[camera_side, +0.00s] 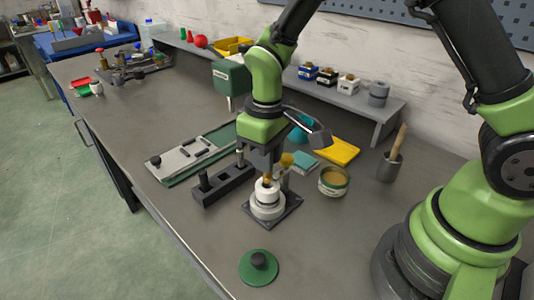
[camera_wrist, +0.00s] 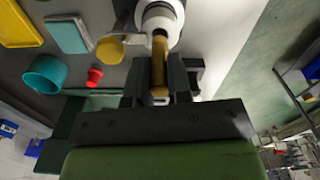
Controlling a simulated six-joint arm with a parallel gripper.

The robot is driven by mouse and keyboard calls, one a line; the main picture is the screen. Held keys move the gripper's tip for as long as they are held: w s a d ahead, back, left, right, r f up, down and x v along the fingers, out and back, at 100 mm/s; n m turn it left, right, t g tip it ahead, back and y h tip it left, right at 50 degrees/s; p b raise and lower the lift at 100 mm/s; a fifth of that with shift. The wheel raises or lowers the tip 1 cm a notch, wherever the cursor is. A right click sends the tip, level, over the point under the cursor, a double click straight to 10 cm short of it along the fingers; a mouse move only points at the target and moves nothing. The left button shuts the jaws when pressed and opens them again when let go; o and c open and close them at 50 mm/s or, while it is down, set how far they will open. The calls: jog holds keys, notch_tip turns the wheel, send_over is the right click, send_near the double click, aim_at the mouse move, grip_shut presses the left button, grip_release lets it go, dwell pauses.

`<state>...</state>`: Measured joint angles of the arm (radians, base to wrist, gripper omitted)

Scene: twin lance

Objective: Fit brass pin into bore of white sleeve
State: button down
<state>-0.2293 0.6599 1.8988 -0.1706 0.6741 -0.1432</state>
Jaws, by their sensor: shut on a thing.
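My gripper (camera_side: 266,166) is shut on the brass pin (camera_wrist: 159,66) and points down above the white sleeve (camera_side: 267,190). The gripper's dark fingers (camera_wrist: 160,78) sit on both sides of the pin in the wrist view. The pin also shows in the side view (camera_side: 267,180), just over the sleeve's top. The white sleeve (camera_wrist: 160,15) stands upright on a dark square base plate (camera_side: 287,213). The pin's far end meets or overlaps the sleeve's mouth in the wrist view. The bore is hidden, so I cannot tell how far the pin is in it.
A dark block with upright pegs (camera_side: 223,186) stands close left of the sleeve. A tin (camera_side: 334,182) and a grey cup with a handle (camera_side: 390,168) stand to the right. A green disc with a black knob (camera_side: 258,267) lies in front. The bench's front left is clear.

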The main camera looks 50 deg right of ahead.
jog(key=shift+f, duration=0.6)
jog(key=c, duration=1.1)
grip_release()
jog(key=shift+o, duration=0.2)
jog(key=shift+r, duration=0.15)
